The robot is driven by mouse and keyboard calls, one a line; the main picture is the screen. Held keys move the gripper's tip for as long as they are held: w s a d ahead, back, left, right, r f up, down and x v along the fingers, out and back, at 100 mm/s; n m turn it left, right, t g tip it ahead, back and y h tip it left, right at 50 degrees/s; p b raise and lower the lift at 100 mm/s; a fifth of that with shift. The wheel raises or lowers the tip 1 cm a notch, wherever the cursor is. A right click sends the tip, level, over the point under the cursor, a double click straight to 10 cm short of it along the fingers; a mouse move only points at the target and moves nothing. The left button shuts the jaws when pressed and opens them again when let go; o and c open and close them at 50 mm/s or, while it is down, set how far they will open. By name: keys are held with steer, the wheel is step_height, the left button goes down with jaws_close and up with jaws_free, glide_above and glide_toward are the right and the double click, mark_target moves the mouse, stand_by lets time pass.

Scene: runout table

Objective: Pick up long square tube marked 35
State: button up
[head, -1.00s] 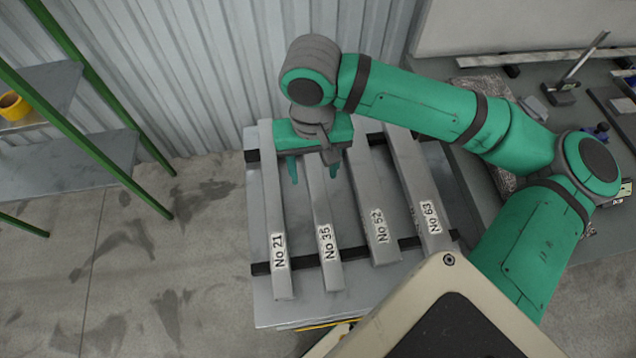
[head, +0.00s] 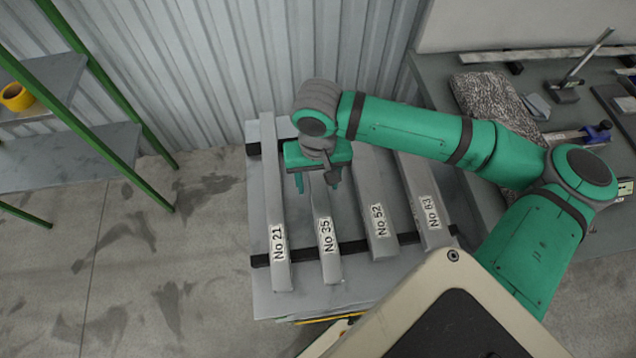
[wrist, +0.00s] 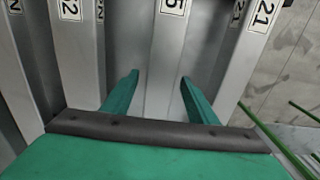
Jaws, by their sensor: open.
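The long square tube marked No 35 (head: 328,236) lies on the runout table (head: 305,302), between the tubes marked No 21 (head: 274,200) and No 52 (head: 379,220). In the wrist view, the No 35 tube (wrist: 165,75) runs between my two green fingers. My gripper (head: 318,184) is open over the tube's far part, with one finger to each side of it. My gripper (wrist: 158,88) holds nothing. Whether the fingers reach down beside the tube cannot be told. My gripper and arm hide the tube's far end in the head view.
The No 63 tube (head: 428,205) lies to the right. Two dark crossbars (head: 353,248) hold the tubes off the table. A grey bench (head: 445,85) with tools stands at the right. A green shelf rack (head: 80,140) stands at the left, by a corrugated wall.

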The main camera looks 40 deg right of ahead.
steer(key=shift+c, duration=0.3)
jaws_close()
steer(key=shift+r, duration=0.1)
